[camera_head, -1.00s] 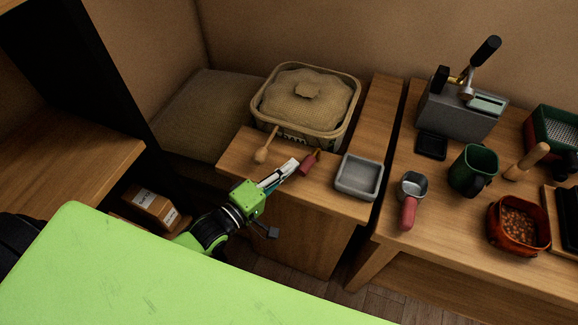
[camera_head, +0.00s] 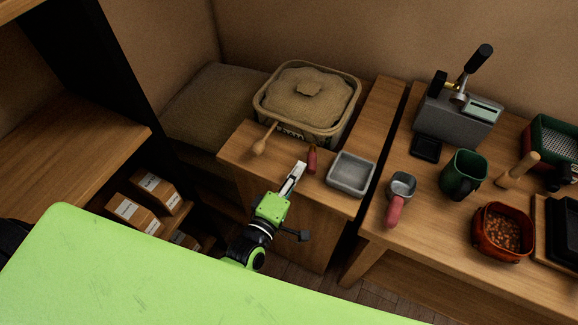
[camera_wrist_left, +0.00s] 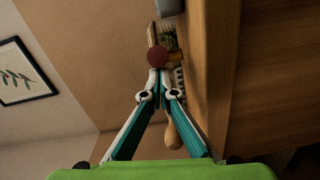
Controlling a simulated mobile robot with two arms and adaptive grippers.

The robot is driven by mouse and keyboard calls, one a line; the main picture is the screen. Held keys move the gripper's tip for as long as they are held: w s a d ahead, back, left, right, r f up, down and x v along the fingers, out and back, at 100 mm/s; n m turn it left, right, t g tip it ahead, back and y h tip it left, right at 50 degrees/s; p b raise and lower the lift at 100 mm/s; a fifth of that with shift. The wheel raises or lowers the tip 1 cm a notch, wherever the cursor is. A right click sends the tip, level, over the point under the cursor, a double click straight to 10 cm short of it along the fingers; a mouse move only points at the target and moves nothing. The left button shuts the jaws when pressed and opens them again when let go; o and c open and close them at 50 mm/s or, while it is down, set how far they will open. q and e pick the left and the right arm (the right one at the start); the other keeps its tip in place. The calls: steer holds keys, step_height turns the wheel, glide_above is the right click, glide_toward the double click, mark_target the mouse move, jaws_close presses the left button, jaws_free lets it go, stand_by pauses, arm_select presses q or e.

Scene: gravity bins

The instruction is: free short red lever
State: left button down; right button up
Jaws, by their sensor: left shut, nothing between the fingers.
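The short red lever (camera_head: 312,159) sticks out at the front of the beige bin (camera_head: 342,133), above the wooden top. My left gripper (camera_head: 299,167) is shut and empty, its tips just left of the lever in the head view. In the left wrist view the lever's round dark red end (camera_wrist_left: 158,57) shows just beyond the closed fingertips (camera_wrist_left: 158,76); I cannot tell whether they touch. A longer wooden lever (camera_head: 260,147) with a rounded end is left of the red one. It also shows below the fingers in the wrist view (camera_wrist_left: 173,137). My right gripper is not in view.
A grey square tray (camera_head: 351,188) stands close to the right of the red lever. A red-handled cup (camera_head: 395,208), a green mug (camera_head: 463,176) and a grey machine (camera_head: 455,122) stand on the right counter. Boxes (camera_head: 133,215) fill a low shelf at left.

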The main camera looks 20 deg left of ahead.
mark_target(315, 170)
arm_select(q)
steer(key=shift+d, duration=1.75)
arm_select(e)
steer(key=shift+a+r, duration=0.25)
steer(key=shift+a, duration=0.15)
arm_select(q)
steer(key=shift+d, duration=0.15)
